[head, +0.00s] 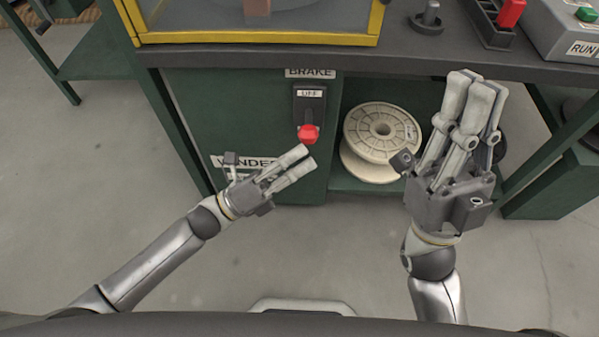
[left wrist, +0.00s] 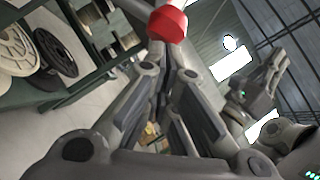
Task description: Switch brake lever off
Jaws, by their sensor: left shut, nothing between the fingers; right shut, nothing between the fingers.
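The brake lever has a red knob (head: 309,132) at the lower end of a black slotted plate (head: 309,104) on the green cabinet front. An OFF label is at the plate's top, under a BRAKE sign (head: 310,72). My left gripper (head: 304,158) is shut and empty, its fingertips just below the knob. In the left wrist view the red knob (left wrist: 168,23) shows just beyond the fingers; I cannot tell whether they touch. My right gripper (head: 475,84) is shut and empty, raised in front of the shelf and bench edge at the right.
Above is a dark bench edge (head: 250,60) with a yellow-framed guard (head: 260,39), a red switch (head: 511,13) and a grey RUN box (head: 565,35). Floor at left is clear.

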